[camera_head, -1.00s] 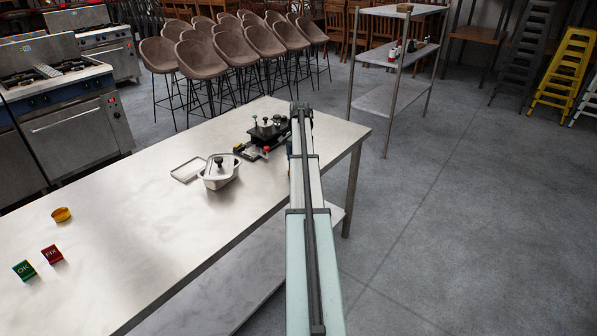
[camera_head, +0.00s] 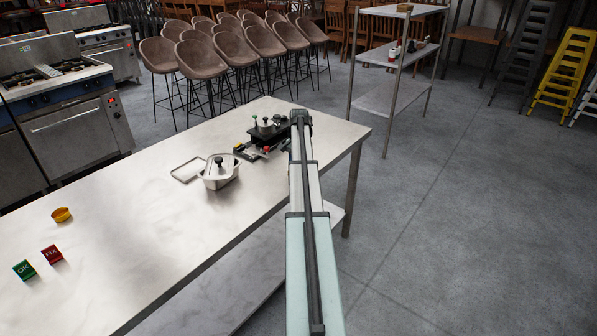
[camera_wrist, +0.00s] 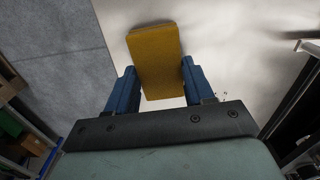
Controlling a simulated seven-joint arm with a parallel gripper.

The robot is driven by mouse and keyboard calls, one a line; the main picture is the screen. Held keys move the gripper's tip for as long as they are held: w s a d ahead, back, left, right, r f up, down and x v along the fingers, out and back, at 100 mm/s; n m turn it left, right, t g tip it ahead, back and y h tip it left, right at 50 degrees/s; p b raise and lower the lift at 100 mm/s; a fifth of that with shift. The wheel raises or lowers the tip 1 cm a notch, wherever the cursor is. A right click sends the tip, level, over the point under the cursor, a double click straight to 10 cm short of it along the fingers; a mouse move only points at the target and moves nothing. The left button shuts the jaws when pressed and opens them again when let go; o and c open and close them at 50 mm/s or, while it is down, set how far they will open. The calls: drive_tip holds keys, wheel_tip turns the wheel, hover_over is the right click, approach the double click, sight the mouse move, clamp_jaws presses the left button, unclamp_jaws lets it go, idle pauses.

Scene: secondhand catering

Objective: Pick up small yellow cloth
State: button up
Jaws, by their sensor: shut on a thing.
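The small yellow cloth (camera_wrist: 155,52) shows in the wrist view as a flat yellow rectangle between the two blue fingers of my gripper (camera_wrist: 158,72). The fingers touch or nearly touch its sides, and my gripper is shut on it. A pale surface lies behind the cloth; I cannot tell how far below it is. In the head view my arm reaches to the far right end of the steel table (camera_head: 130,215). The gripper and cloth are hidden there.
A black device with knobs (camera_head: 272,131) stands close left of my arm's end. The table's middle is clear.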

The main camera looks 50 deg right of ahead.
drive_tip(key=shift+c, duration=0.7)
wheel_tip(320, 180, up, 10)
